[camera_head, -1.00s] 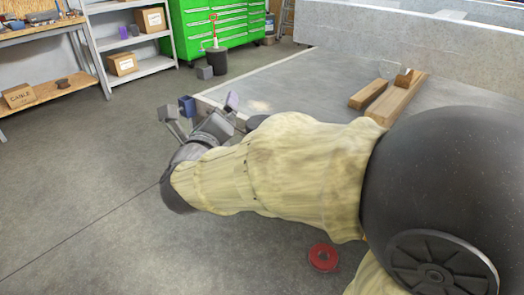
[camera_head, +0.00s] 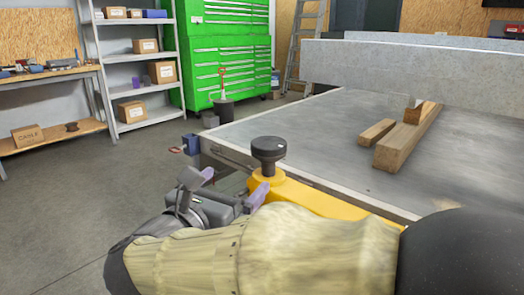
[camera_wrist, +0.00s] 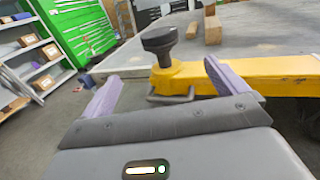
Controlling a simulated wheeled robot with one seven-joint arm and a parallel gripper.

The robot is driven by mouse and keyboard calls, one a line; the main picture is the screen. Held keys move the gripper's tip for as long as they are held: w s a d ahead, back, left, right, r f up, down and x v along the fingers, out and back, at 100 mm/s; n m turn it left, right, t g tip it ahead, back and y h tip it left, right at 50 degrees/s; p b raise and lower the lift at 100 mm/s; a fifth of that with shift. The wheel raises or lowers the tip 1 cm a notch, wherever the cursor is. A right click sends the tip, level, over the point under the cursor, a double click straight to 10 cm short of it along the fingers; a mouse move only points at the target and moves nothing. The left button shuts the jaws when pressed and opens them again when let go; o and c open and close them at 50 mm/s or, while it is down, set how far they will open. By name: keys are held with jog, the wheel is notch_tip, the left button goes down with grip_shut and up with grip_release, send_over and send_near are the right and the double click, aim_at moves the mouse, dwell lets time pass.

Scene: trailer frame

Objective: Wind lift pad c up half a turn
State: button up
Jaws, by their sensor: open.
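A lift pad (camera_head: 268,150), black and round-topped on a short stem, stands upright at the end of a yellow lift arm (camera_head: 335,206) beside the table-like frame. No letter shows on it. In the wrist view the pad (camera_wrist: 159,40) rises beyond my fingers, on the yellow arm (camera_wrist: 245,70). My gripper (camera_head: 232,186) is open and empty, with its purple fingertips apart, to the left of the pad and a little lower. In the wrist view the pad lies between the directions of the two fingers (camera_wrist: 162,75), apart from them. My sleeved arm hides part of the yellow arm.
The grey flat deck (camera_head: 330,135) is right behind the pad, with wooden blocks (camera_head: 405,140) on it. A blue fitting (camera_head: 190,143) sits at its near-left corner. Shelves (camera_head: 135,65) and a green cabinet (camera_head: 228,50) stand farther back. The floor at left is clear.

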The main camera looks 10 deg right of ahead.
aim_at(269, 149)
jog(key=b+x, duration=0.2)
jog(key=x, duration=1.5)
jog(key=shift+w+d+b, duration=0.1)
jog(key=shift+b, duration=0.3)
jog(key=c, duration=1)
